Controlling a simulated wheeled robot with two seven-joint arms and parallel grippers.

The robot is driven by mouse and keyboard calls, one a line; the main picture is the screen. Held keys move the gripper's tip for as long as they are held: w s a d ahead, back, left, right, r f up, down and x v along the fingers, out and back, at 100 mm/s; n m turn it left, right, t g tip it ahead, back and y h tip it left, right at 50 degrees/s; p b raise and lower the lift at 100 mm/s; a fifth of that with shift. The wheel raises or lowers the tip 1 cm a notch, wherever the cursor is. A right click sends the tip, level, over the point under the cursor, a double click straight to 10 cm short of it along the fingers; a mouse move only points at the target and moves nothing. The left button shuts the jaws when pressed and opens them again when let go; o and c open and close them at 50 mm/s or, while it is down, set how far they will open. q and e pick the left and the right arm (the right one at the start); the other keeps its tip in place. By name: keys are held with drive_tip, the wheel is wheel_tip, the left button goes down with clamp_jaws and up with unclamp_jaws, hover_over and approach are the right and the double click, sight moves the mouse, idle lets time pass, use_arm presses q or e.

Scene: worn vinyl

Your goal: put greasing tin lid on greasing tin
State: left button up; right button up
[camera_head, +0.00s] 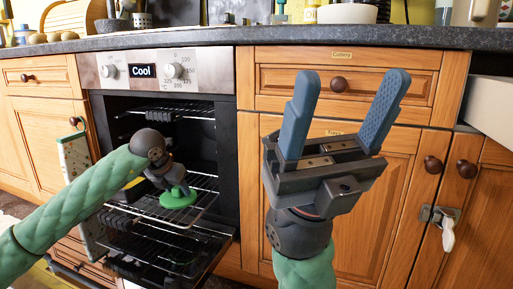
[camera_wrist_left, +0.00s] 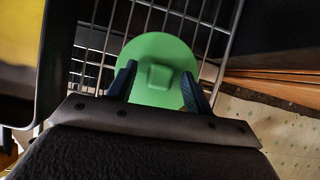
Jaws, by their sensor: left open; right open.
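A round green lid (camera_head: 179,199) with a raised block-like knob lies inside the open oven, over a wire rack. I cannot tell whether a tin is under it. It also shows in the left wrist view (camera_wrist_left: 162,48). My left gripper (camera_head: 172,188) is close above the lid. In the left wrist view its dark fingers (camera_wrist_left: 158,85) are open, one on each side of the knob, with visible gaps. My right gripper (camera_head: 350,85) is open and empty, pointing up in front of the cupboards. No separate greasing tin is recognisable.
The oven (camera_head: 165,70) has its door down and wire racks (camera_head: 150,250) at several heights, with one rack above my left gripper. A drawer (camera_head: 492,105) stands open at the right. The counter edge (camera_head: 300,38) runs above, with jars and bowls on it.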

use_arm(q)
clamp_jaws()
drive_tip(key=shift+r+p, duration=0.35)
drive_tip(key=shift+r, duration=0.05)
idle(0.8)
drive_tip(key=shift+r+p, duration=1.35)
drive_tip(key=shift+r, duration=0.35)
